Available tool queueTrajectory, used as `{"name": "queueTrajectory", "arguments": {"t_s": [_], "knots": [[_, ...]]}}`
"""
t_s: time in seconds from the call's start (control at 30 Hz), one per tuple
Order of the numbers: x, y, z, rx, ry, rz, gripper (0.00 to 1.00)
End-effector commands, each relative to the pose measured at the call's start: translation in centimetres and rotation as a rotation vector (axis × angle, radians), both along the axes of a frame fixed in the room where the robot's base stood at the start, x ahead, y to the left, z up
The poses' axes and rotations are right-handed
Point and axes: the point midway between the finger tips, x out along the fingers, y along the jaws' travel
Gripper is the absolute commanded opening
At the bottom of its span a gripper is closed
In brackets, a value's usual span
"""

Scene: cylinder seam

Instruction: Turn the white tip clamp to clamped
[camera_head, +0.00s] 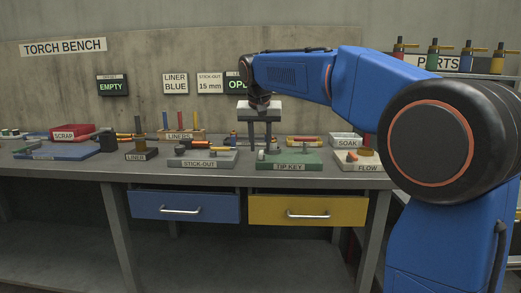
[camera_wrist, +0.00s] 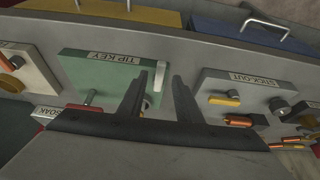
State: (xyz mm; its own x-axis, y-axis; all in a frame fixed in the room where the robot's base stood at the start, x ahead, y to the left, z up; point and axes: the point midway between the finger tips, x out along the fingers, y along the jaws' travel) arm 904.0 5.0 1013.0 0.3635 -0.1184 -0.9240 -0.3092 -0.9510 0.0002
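The green TIP KEY board (camera_head: 312,160) lies on the bench; it shows upside down in the wrist view (camera_wrist: 95,70). A white upright piece (camera_wrist: 159,75), which looks like the tip clamp, stands at the board's edge. In the head view a small pale piece (camera_head: 261,155) at the board's left end appears to be the same one. My gripper (camera_head: 260,147) points down above that end. In the wrist view its two dark fingers (camera_wrist: 161,80) are spread with a gap between them, and the white piece shows in that gap. I see no contact; the clamp's setting cannot be read.
The STICK-OUT board (camera_head: 203,160) lies just left of the TIP KEY board, and the FLOW board (camera_head: 358,162) lies to its right. The SOAK tray (camera_head: 346,140) and LINERS bin (camera_head: 183,135) stand behind. Blue (camera_head: 185,206) and yellow (camera_head: 307,209) drawers are shut below.

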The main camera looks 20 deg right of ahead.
Motion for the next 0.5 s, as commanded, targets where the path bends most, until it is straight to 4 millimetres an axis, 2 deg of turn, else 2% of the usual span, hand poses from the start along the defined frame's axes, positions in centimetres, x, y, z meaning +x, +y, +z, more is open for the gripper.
{"name": "queueTrajectory", "arguments": {"t_s": [0.2, 0.5], "knots": [[0.8, -0.3, -1.9, 0.000, 0.000, 0.000, 0.31], [0.9, -0.3, -2.3, 0.000, 0.000, 0.000, 0.31]]}}
